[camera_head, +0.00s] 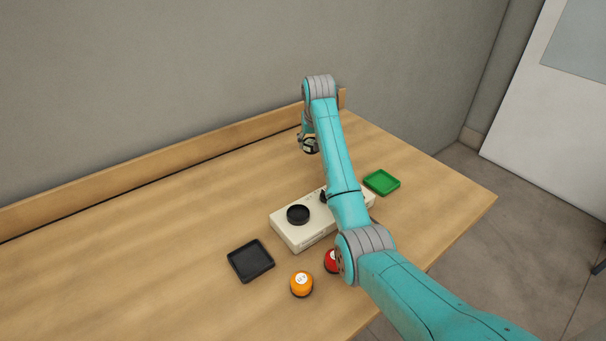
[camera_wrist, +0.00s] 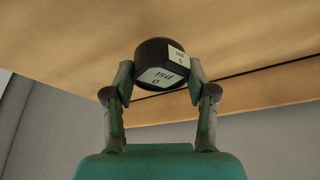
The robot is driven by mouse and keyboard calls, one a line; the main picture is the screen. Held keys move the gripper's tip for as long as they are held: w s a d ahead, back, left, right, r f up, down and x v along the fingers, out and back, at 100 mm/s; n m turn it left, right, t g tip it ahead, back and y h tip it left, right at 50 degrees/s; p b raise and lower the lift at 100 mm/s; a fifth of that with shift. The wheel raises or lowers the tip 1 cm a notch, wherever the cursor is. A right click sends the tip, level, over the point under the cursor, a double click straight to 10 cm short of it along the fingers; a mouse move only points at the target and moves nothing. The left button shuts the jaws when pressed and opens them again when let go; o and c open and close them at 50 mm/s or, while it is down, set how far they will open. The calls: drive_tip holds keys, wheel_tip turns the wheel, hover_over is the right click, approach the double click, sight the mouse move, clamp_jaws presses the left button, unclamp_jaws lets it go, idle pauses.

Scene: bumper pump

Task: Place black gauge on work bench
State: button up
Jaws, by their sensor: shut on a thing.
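The black gauge (camera_wrist: 155,58) is a short dark cylinder with white labels reading "0 psi". My gripper (camera_wrist: 157,80) is shut on it, with one finger on each side. In the head view my gripper (camera_head: 309,146) is over the back part of the wooden work bench (camera_head: 190,215), near the back rail, and is partly hidden by my arm. The bench top also shows in the wrist view (camera_wrist: 260,50), behind the gauge. I cannot tell whether the gauge touches the bench.
A cream box (camera_head: 295,235) with a round black part (camera_head: 298,215) on top stands mid-bench. A black tray (camera_head: 251,261), an orange gauge (camera_head: 301,284), a red gauge (camera_head: 331,261) and a green tray (camera_head: 381,182) lie around it. The bench's left side is clear.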

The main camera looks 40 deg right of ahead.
sight(313, 152)
wheel_tip(313, 152, down, 8)
drive_tip(key=shift+f, duration=0.1)
idle(0.4)
drive_tip(key=o, duration=1.3)
drive_tip(key=shift+c, duration=0.2)
drive_tip(key=v, duration=1.1)
drive_tip(key=shift+s+a+r, duration=0.1)
drive_tip(key=shift+s+r, duration=0.15)
drive_tip(key=shift+r, duration=0.25)
drive_tip(key=shift+s, duration=0.1)
